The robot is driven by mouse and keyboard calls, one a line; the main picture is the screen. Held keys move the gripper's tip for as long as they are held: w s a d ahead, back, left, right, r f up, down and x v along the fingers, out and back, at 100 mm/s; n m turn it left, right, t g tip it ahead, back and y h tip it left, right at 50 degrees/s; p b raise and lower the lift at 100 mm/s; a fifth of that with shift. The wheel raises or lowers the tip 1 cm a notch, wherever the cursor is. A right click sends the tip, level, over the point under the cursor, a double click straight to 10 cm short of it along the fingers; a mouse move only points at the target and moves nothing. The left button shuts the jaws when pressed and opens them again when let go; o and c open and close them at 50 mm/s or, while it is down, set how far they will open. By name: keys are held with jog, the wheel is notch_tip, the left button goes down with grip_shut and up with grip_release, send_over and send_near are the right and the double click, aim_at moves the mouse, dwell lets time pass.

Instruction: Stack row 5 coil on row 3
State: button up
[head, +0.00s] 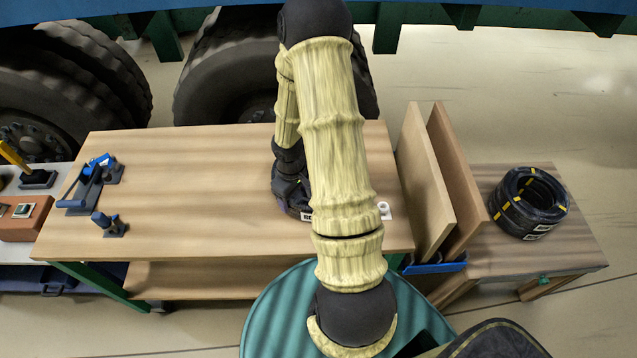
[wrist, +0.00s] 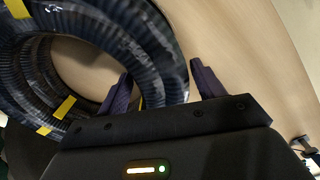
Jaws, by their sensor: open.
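A black ribbed hose coil with yellow tape bands (wrist: 165,45) fills the upper left of the wrist view. My gripper (wrist: 162,85) is open, with one finger over the coil's central opening and the other outside its rim. The hose wall runs between the fingers; I cannot tell whether they touch it. In the head view my gripper (head: 290,180) is low over the workbench, largely hidden by my arm. A stack of black, yellow-taped coils (head: 530,203) stands on the side table at the right. I cannot read row numbers on the coils.
The wooden workbench (head: 190,190) has much bare top left of my arm. Blue clamps (head: 93,182) sit at its left end. Two upright boards (head: 440,185) stand between the bench and the wooden side table (head: 575,255). A small white piece (head: 384,211) lies right of my arm.

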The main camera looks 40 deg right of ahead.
jog(key=shift+w, duration=0.1)
jog(key=shift+a, duration=0.15)
jog(key=shift+d, duration=0.35)
jog(key=shift+s+a, duration=0.1)
jog(key=shift+s, duration=0.1)
jog(key=c, duration=1.4)
jog(key=shift+w, duration=0.15)
grip_shut()
jog(key=shift+r, duration=0.1)
jog(key=shift+r+p, duration=0.7)
jog(key=shift+p, duration=0.2)
jog(key=shift+r+p, duration=2.7)
jog(key=shift+r, duration=0.15)
